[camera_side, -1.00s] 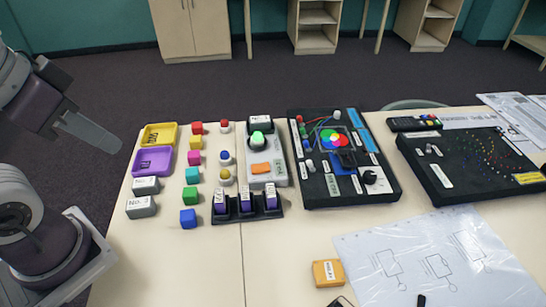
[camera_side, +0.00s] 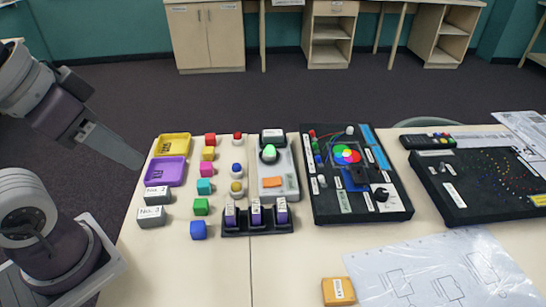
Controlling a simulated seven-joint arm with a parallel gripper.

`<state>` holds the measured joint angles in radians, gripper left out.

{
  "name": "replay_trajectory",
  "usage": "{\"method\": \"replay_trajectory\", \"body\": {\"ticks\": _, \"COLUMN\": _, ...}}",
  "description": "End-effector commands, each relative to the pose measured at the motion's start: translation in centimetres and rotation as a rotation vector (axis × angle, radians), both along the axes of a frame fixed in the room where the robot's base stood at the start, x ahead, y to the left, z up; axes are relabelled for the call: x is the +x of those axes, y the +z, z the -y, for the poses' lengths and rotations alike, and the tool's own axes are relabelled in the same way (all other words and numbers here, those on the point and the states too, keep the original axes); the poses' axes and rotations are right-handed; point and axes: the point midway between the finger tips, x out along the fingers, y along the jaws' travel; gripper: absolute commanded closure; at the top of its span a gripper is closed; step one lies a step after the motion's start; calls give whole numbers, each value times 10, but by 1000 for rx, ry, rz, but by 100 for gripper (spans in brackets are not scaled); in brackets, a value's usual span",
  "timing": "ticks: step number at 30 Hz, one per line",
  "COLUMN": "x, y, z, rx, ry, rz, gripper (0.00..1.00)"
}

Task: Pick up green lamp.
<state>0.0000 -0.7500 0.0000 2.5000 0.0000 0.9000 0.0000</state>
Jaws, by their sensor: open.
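The green lamp (camera_side: 269,153) is a small bright green dome. It sits in a dark round base on the upper part of a grey panel (camera_side: 292,187), with an orange block below it. My gripper (camera_side: 138,164) is at the left, above the table's left edge, near the yellow and purple trays and well apart from the lamp. It is empty. The two fingers overlap in this side view, so the gap between them is hidden.
Between my gripper and the lamp stand a purple tray (camera_side: 165,172), a yellow tray (camera_side: 172,145), several coloured cubes and colored knobs. A black rack (camera_side: 258,222) with purple pieces lies below the panel. A black board (camera_side: 330,210) stands right.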

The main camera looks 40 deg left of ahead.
Motion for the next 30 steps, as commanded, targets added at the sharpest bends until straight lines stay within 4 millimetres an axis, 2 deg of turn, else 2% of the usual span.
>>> {"method": "replay_trajectory", "body": {"ticks": 2, "x": 3, "y": 2, "z": 0, "rx": -13, "ry": 19, "rz": -5, "gripper": 59}}
{"method": "replay_trajectory", "body": {"ticks": 5, "x": 31, "y": 14, "z": 2, "rx": -113, "ry": 187, "rz": -52, "gripper": 59}}
{"method": "replay_trajectory", "body": {"ticks": 8, "x": 91, "y": 23, "z": 4, "rx": -289, "ry": 540, "rz": -144, "gripper": 59}}
{"method": "replay_trajectory", "body": {"ticks": 10, "x": 140, "y": 18, "z": 5, "rx": -406, "ry": 832, "rz": -210, "gripper": 59}}
{"method": "replay_trajectory", "body": {"ticks": 12, "x": 188, "y": 1, "z": 4, "rx": -500, "ry": 1130, "rz": -268, "gripper": 59}}
{"method": "replay_trajectory", "body": {"ticks": 15, "x": 246, "y": -37, "z": 3, "rx": -587, "ry": 1524, "rz": -325, "gripper": 59}}
{"method": "replay_trajectory", "body": {"ticks": 18, "x": 285, "y": -75, "z": 2, "rx": -632, "ry": 1826, "rz": -348, "gripper": 59}}
{"method": "replay_trajectory", "body": {"ticks": 21, "x": 304, "y": -101, "z": 2, "rx": -651, "ry": 2008, "rz": -353, "gripper": 59}}
{"method": "replay_trajectory", "body": {"ticks": 23, "x": 309, "y": -109, "z": 2, "rx": -655, "ry": 2061, "rz": -353, "gripper": 59}}
{"method": "replay_trajectory", "body": {"ticks": 30, "x": 312, "y": -143, "z": 4, "rx": -655, "ry": 2085, "rz": -354, "gripper": 59}}
